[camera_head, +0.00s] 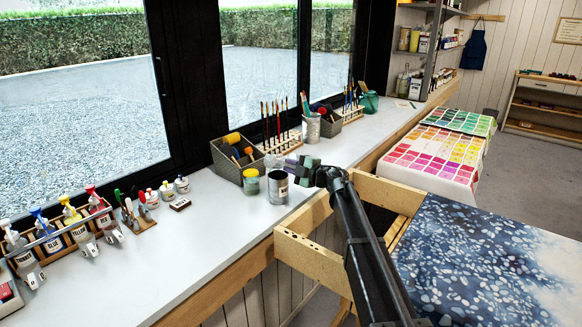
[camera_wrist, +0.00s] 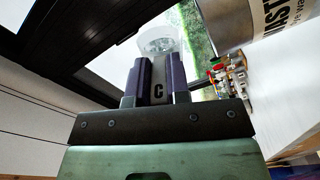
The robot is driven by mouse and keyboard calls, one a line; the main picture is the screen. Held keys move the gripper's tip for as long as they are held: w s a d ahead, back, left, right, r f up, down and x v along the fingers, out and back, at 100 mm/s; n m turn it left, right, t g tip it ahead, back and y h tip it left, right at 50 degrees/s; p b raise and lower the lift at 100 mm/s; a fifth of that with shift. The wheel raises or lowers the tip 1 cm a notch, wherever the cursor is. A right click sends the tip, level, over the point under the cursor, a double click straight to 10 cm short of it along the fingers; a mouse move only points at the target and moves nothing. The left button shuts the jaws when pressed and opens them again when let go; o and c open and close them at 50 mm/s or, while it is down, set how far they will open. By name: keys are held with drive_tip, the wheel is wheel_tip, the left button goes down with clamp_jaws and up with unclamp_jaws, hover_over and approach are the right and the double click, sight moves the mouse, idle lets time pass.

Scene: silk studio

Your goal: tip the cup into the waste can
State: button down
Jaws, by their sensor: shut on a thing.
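My gripper (camera_head: 300,167) is at the counter's front edge in the head view, just above and beside the waste can (camera_head: 278,190), a metal can with a pale label. The cup (camera_wrist: 160,42) is clear and shows at the tips of my purple-grey fingers (camera_wrist: 155,80) in the wrist view, held between them. Its tilt and contents are hard to make out; the wrist picture itself is rolled sideways. The waste can, with part of its lettering, fills the upper right of the wrist view (camera_wrist: 232,22), apart from the cup. In the head view the cup is small and indistinct.
A jar with a yellow top (camera_head: 250,182) stands left of the can. A grey bin of tools (camera_head: 236,155) and a brush rack (camera_head: 280,140) stand behind. Pump bottles (camera_head: 75,230) line the left counter (camera_head: 190,245), with clear counter between. A wooden frame (camera_head: 310,257) lies in front.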

sight(278, 163)
drive_tip(key=n, duration=0.1)
drive_tip(key=s+n, duration=0.1)
drive_tip(key=n, duration=0.3)
drive_tip(key=shift+s+a+f, duration=0.1)
drive_tip(key=shift+s+a, duration=0.1)
drive_tip(key=shift+a, duration=0.1)
drive_tip(key=n, duration=0.2)
drive_tip(key=shift+s+a+n, duration=0.15)
drive_tip(key=shift+s+n, duration=0.05)
drive_tip(key=shift+n, duration=0.1)
drive_tip(key=n, duration=0.1)
drive_tip(key=r+n, duration=0.1)
drive_tip(key=n, duration=0.1)
drive_tip(key=n+p, duration=0.1)
drive_tip(key=n, duration=0.1)
drive_tip(key=shift+s+a+r, duration=0.15)
drive_tip(key=shift+s+a, duration=0.1)
drive_tip(key=shift+s, duration=0.1)
drive_tip(key=shift+s+r+n, duration=0.1)
drive_tip(key=shift+r+n, duration=0.1)
drive_tip(key=shift+n, duration=1)
drive_tip(key=n, duration=0.6)
drive_tip(key=shift+f, duration=0.2)
drive_tip(key=shift+r+n+p, duration=0.2)
drive_tip(key=shift+n+p, duration=0.1)
drive_tip(key=shift+n, duration=0.5)
drive_tip(key=shift+r+p, duration=0.8)
drive_tip(key=shift+r, duration=0.05)
